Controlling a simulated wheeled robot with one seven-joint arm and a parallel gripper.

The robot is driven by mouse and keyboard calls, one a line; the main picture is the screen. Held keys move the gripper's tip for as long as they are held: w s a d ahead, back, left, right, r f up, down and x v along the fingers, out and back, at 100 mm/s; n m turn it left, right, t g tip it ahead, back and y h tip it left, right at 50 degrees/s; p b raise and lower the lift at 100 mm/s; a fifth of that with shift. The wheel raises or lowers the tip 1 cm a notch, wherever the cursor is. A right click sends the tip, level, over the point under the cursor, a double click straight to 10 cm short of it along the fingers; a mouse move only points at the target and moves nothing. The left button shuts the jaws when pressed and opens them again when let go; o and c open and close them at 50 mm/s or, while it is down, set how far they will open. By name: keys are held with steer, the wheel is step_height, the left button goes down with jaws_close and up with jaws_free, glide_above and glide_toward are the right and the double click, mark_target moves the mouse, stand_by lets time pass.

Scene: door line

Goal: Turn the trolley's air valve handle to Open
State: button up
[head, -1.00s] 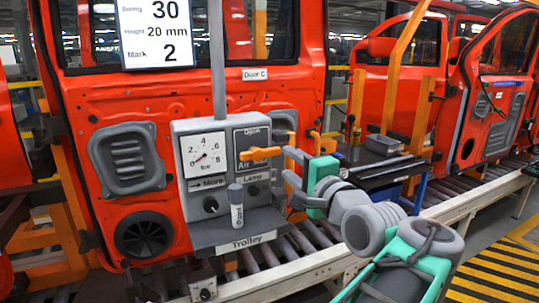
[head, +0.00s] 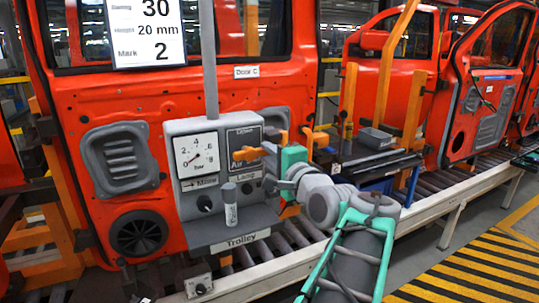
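The air valve handle (head: 247,154) is an orange lever on a dark panel (head: 243,139) of the grey trolley box (head: 170,128). The lever lies roughly level, pointing right, partly over the word "Air". A small label at the panel's top is too blurred to read surely. My gripper (head: 270,167), with a green body and grey fingers, is just right of and below the lever. Its fingers are apart, the upper one close to the lever's right end. I cannot tell whether it touches. The space between the fingers looks empty.
Left of the valve is a pressure gauge (head: 197,155). Below, a grey cylinder (head: 230,204) stands on the trolley shelf (head: 240,238). The red door (head: 80,100) is behind. A dark bench (head: 375,163) with a grey bin (head: 376,138) is at right. Yellow-striped floor (head: 470,270) is open at front right.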

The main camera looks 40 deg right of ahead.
jaws_close()
steer(key=shift+n+b, duration=0.3)
steer(key=shift+b, duration=0.25)
steer(key=n+b, duration=0.2)
steer(key=b, duration=0.1)
steer(key=r+n+b, duration=0.1)
steer(key=n+b, duration=0.2)
steer(key=a+r+n+b, duration=0.1)
steer(key=n+b, duration=0.2)
steer(key=shift+w+r, duration=0.15)
steer(key=n+b, duration=0.2)
steer(key=a+r+n+b, duration=0.1)
steer(key=n+b, duration=0.1)
steer(key=shift+w+a+n+b, duration=0.2)
steer(key=shift+n+b, duration=0.1)
steer(key=n+b, duration=0.1)
steer(key=a+n+b, duration=0.1)
steer(key=n, duration=0.1)
steer(key=n+b, duration=0.1)
steer(key=shift+w+a+r+n, duration=0.25)
steer(key=shift+a+r+n, duration=0.05)
steer(key=shift+r, duration=0.1)
steer(key=shift+b, duration=0.3)
